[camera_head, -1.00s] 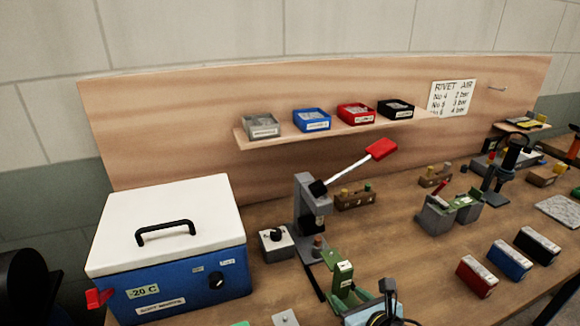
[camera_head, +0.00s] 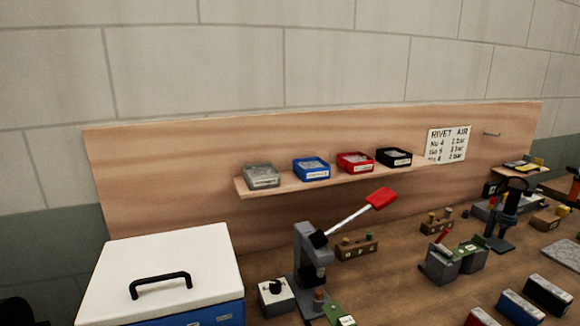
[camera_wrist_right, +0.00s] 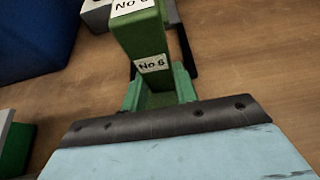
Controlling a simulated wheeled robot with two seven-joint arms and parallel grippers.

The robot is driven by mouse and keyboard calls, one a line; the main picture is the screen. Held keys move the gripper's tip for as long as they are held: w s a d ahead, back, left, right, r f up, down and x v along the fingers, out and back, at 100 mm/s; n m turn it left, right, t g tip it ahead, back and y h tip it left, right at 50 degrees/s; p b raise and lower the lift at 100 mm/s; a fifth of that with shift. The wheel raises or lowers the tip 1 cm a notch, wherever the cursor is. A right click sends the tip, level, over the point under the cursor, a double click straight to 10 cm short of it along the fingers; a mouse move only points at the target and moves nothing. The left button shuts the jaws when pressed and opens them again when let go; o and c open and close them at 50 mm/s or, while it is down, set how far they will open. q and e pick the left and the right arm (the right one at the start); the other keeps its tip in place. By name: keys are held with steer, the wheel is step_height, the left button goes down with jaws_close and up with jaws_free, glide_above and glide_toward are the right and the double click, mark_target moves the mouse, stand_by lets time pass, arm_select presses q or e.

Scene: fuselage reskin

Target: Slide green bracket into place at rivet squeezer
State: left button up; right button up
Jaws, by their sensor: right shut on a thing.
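The rivet squeezer (camera_head: 311,262) is a grey press with a white lever and red handle, standing right of the white-lidded box. The green bracket (camera_head: 335,312) shows only in part at the bottom edge of the head view, close in front of the squeezer's base. In the right wrist view the green bracket (camera_wrist_right: 143,42) carries "No 6" labels and extends away from my right gripper (camera_wrist_right: 158,92), which is shut on it. Whether the bracket touches the squeezer cannot be told. My left gripper is not in view.
A white-lidded blue box (camera_head: 165,275) stands left of the squeezer, with a small grey knob box (camera_head: 276,298) between. A wooden block with pegs (camera_head: 357,248) sits behind. A shelf (camera_head: 335,178) holds several small bins. A grey-green fixture (camera_head: 452,262) stands to the right.

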mark_target(333, 325)
stand_by(0.4)
steer(key=shift+w+a, duration=0.2)
steer(key=shift+w, duration=0.4)
steer(key=shift+w+a, duration=0.2)
steer(key=shift+w, duration=0.35)
steer(key=shift+w+a, duration=0.25)
steer(key=shift+w, duration=0.5)
steer(key=shift+w+a, duration=0.3)
steer(key=shift+w, duration=0.4)
steer(key=shift+w+a, duration=0.25)
steer(key=shift+w, duration=0.5)
steer(key=o, duration=1)
steer(key=shift+c, duration=0.2)
